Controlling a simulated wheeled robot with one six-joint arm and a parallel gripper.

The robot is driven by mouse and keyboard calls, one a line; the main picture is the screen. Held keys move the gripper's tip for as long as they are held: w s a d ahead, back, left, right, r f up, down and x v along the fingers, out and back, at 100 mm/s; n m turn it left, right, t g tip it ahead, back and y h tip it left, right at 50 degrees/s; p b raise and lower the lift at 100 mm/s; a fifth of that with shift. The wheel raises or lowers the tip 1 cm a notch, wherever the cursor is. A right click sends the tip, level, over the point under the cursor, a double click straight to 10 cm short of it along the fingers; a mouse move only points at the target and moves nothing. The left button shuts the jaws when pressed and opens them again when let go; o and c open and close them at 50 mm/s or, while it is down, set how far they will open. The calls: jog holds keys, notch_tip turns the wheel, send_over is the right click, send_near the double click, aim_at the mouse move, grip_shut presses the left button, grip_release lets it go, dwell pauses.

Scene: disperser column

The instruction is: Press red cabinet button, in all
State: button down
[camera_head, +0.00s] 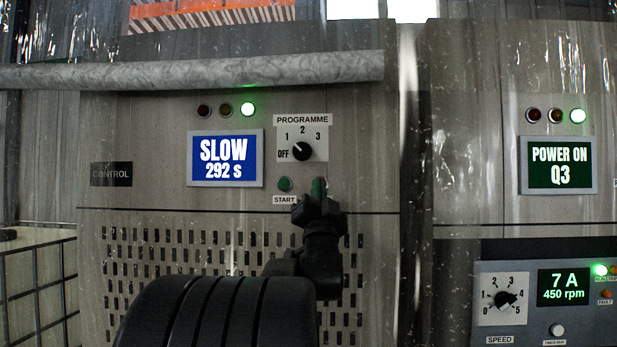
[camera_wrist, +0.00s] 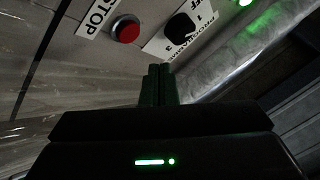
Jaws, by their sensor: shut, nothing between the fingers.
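The red button (camera_wrist: 125,30) shows in the wrist view beside a white STOP label (camera_wrist: 101,14), on the cabinet panel. In the head view I cannot make it out; my gripper covers the spot right of the green START button (camera_head: 285,184). My gripper (camera_head: 319,187) is in front of the panel, below the programme dial (camera_head: 302,151). In the wrist view the shut fingers (camera_wrist: 158,72) are dark green, with nothing between them. Their tips lie below and right of the red button in that picture, apart from it. Whether they touch the panel I cannot tell.
The cabinet display (camera_head: 225,158) reads SLOW 292 s, and the green lamp (camera_head: 248,109) above is lit. A thick grey pipe (camera_head: 190,71) crosses above the panel. A second cabinet (camera_head: 470,190) stands right, its display (camera_head: 558,165) reading POWER ON Q3. A wire cage (camera_head: 40,285) is lower left.

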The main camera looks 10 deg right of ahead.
jog(key=shift+w+d, duration=0.25)
jog(key=shift+w, duration=0.6)
jog(key=shift+w+d, duration=0.2)
jog(key=shift+w, duration=0.6)
jog(key=shift+w+b, duration=0.15)
jog(key=shift+b, duration=0.2)
dwell(0.5)
jog(key=shift+w+d, duration=0.1)
jog(key=shift+w, duration=0.2)
jog(key=shift+w+d, duration=0.15)
jog(key=shift+w, duration=0.3)
dwell(0.8)
jog(key=shift+b, duration=0.35)
jog(key=shift+s+a+b, duration=0.25)
jog(key=shift+s+b, duration=0.45)
jog(key=shift+s, duration=0.15)
